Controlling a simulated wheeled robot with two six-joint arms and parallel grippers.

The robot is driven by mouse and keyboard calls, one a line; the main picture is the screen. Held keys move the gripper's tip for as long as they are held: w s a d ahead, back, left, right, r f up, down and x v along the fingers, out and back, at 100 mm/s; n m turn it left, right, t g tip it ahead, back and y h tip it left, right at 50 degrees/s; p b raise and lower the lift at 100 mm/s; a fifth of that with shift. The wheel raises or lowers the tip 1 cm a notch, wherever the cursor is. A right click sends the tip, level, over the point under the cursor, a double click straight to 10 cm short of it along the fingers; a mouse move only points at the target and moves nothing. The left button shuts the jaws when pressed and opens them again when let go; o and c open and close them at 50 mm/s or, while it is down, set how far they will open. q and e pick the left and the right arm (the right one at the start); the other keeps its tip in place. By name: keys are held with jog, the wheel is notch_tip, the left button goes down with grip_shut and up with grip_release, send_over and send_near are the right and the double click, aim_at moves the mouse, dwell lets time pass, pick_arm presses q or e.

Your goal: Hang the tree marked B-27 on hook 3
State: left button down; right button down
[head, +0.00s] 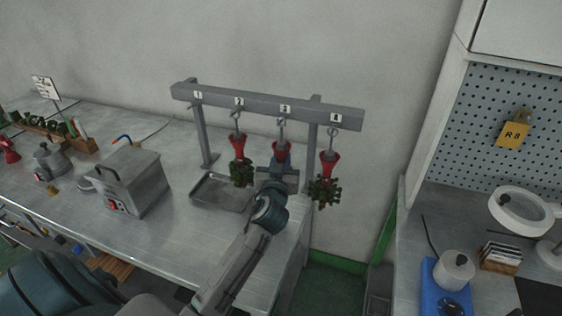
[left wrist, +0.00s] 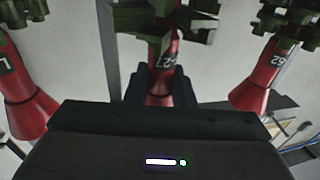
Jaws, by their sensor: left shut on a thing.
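The tree marked with a partly visible "-27" (left wrist: 166,62) has a red cup and green branches, and is between the fingers of my left gripper (left wrist: 160,88). In the head view its red cup (head: 282,148) is right below hook 3 (head: 284,110), its metal ring at the hook's height. I cannot tell whether the ring is around the hook. My left gripper in the head view (head: 283,162) is shut on this tree and hides its green lower part. My right gripper is not in view.
Similar trees hang under label 2 (head: 239,150) and label 4 (head: 328,170), close on both sides; hook 1 (head: 198,97) is empty. A shallow tray (head: 206,193) lies under the rack (head: 262,107). A grey metal box (head: 133,180) stands further left on the bench.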

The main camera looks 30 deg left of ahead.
pick_arm(q)
jog(key=c, duration=1.3)
grip_release()
jog(key=shift+o, duration=0.8)
jog(key=b+v, duration=0.3)
jog(key=v, duration=0.8)
jog(key=shift+b, duration=0.3)
